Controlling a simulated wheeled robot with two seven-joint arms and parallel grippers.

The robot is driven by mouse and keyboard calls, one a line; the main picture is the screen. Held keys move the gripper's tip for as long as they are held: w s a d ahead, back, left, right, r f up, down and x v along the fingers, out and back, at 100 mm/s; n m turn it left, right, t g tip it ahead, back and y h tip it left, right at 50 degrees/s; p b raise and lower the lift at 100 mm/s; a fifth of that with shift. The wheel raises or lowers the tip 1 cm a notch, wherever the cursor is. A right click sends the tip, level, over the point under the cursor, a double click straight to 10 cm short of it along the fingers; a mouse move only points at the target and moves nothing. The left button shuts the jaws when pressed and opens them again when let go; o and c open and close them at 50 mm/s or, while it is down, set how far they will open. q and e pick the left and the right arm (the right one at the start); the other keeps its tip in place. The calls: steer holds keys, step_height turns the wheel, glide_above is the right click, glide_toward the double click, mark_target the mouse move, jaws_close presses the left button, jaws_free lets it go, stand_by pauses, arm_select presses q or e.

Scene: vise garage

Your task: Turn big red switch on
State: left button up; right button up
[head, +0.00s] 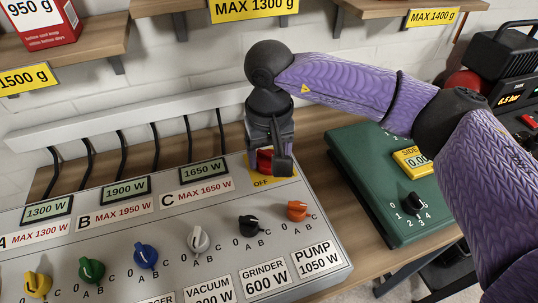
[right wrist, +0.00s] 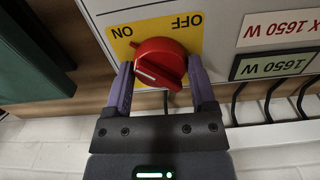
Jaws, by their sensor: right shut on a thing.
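The big red switch (head: 264,160) is a round red knob on a yellow plate at the right end of the grey panel. In the right wrist view the knob (right wrist: 160,60) sits upside down in the picture, with the plate's ON label at upper left and OFF at upper right. My right gripper (head: 274,166) is shut on the knob, with a purple finger on either side of it. It hides much of the switch in the head view, where OFF still shows below. I cannot tell for sure which label the knob points to. My left gripper is not in view.
The grey panel (head: 140,219) carries several coloured knobs and three watt displays, with black cables behind. A green box (head: 362,171) with a black dial stands to the right. Wooden shelves (head: 78,46) hang above. A strip of bare bench lies between panel and box.

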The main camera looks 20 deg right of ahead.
mark_target(269, 154)
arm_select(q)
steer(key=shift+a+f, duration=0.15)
arm_select(e)
steer(key=shift+n, duration=0.3)
steer(key=o, duration=1.2)
step_height(269, 154, up, 10)
steer(key=shift+p, duration=1.1)
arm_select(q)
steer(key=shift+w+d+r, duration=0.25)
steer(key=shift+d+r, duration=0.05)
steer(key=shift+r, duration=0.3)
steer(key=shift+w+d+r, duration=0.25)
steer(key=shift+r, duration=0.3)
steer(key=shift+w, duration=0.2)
